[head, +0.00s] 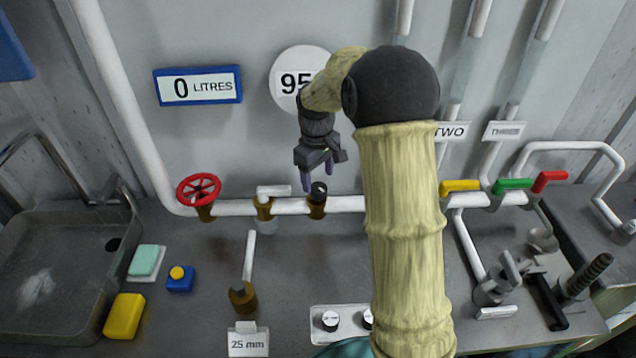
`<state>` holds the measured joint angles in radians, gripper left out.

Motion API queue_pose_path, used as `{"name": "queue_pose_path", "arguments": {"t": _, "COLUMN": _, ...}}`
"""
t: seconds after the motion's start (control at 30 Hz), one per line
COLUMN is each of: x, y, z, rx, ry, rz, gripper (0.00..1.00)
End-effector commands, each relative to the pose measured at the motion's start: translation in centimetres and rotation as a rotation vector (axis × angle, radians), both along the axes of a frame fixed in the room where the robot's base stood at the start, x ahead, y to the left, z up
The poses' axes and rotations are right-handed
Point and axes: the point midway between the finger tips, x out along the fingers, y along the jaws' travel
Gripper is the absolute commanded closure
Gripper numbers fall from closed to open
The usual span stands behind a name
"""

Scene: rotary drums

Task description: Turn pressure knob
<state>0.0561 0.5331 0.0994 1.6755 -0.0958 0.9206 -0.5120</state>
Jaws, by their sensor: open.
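A small black knob (318,189) with a white mark sits on a brass fitting on the horizontal white pipe, near the middle of the head view. I take it to be the pressure knob, though no label shows on it. My gripper (319,184) is open, its purple-tipped fingers pointing down at the knob. One finger shows just left of the knob and the other close behind or beside it; I cannot tell whether they touch it. A round white gauge (290,70) reading "95" is on the wall above, partly hidden by my arm.
A red wheel valve (199,189) and a white-handled valve (272,191) are left on the same pipe. A "0 LITRES" display (198,86) hangs on the wall. Yellow (460,186), green (512,184) and red (550,181) levers stand right. My arm hides part of the counter.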

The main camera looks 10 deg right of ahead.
Motion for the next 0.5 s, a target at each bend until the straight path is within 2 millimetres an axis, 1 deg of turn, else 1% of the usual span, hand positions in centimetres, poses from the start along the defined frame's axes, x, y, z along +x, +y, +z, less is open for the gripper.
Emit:
{"name": "queue_pose_path", "arguments": {"t": 0.03, "x": -0.1, "y": 0.0, "z": -0.9, "rx": 0.0, "ry": 0.005, "rz": 0.0, "gripper": 0.35}}
{"name": "queue_pose_path", "arguments": {"t": 0.1, "x": 0.0, "y": 0.0, "z": -1.9, "rx": 0.0, "ry": 0.004, "rz": 0.0, "gripper": 0.35}}
{"name": "queue_pose_path", "arguments": {"t": 0.2, "x": 0.0, "y": 0.0, "z": -3.0, "rx": 0.001, "ry": 0.003, "rz": 0.0, "gripper": 0.35}}
{"name": "queue_pose_path", "arguments": {"t": 0.33, "x": 0.0, "y": -0.1, "z": -3.7, "rx": 0.0, "ry": 0.001, "rz": 0.0, "gripper": 0.35}}
{"name": "queue_pose_path", "arguments": {"t": 0.5, "x": 0.0, "y": -0.1, "z": -3.7, "rx": 0.0, "ry": 0.0, "rz": -0.001, "gripper": 0.35}}
